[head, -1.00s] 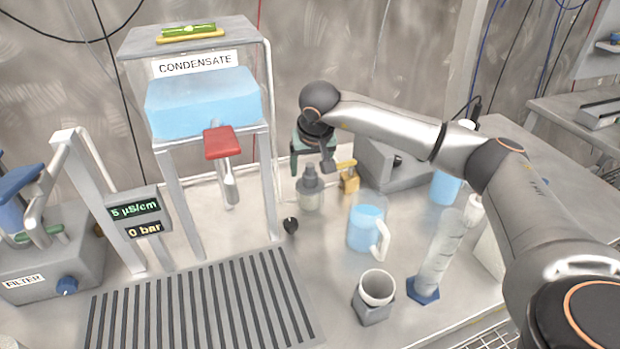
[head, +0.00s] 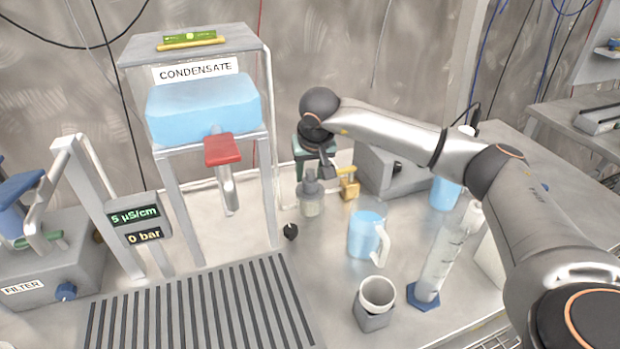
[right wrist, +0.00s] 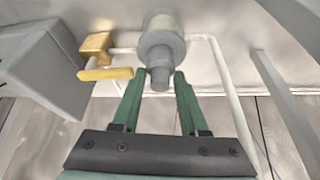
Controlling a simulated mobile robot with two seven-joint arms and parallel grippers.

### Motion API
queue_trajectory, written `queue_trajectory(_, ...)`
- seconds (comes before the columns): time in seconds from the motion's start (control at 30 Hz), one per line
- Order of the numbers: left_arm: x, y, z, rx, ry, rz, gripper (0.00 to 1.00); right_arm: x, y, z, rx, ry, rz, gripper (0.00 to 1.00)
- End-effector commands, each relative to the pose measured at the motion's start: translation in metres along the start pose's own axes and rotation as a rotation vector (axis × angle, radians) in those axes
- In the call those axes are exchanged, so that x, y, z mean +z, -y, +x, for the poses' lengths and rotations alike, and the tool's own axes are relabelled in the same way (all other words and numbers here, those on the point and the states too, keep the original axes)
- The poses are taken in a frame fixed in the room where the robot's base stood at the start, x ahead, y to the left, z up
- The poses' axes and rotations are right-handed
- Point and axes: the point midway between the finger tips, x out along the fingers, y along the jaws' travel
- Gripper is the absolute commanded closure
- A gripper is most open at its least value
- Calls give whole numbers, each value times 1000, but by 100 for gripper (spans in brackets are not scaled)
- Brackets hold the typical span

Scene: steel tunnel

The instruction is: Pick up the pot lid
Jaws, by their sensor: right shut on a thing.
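The pot lid (head: 311,187) is a grey cap with a narrow knob, on top of a small pale pot (head: 312,208) on the bench. In the right wrist view the lid (right wrist: 162,47) shows at the top centre, its knob pointing toward me. My right gripper (right wrist: 160,79) has its green fingers on either side of the knob and is shut on it. In the head view the fingertips are partly hidden by the wrist. The lid seems still seated on the pot; I see no clear gap. My left gripper is not in view.
A yellow valve (head: 348,184) and a grey box (head: 390,172) stand close right of the pot. A blue-filled jug (head: 366,234), a cup (head: 378,291) and a measuring cylinder (head: 438,262) stand nearer. The condensate stand (head: 270,190) is on the left, a slotted grate (head: 200,310) in front.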

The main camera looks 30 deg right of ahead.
Motion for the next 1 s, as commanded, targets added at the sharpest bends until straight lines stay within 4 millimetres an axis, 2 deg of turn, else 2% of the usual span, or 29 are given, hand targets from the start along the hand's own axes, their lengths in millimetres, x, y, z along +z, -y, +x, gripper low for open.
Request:
queue_trajectory(0.17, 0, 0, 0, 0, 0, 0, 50, -4, 0, -9, -2, -3, 1, 100)
queue_trajectory(0.33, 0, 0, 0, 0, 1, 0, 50, -14, 0, -31, -2, -5, 1, 100)
queue_trajectory(0.47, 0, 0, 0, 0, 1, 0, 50, -5, -9, -59, -1, -5, 0, 100)
queue_trajectory(0.63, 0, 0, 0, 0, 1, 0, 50, 8, -22, -106, -1, -7, -1, 100)
queue_trajectory(0.8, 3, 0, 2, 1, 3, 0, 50, 35, -39, -132, 0, -4, -1, 100)
queue_trajectory(1.0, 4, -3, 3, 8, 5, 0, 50, 58, -52, -157, 0, -3, 0, 100)
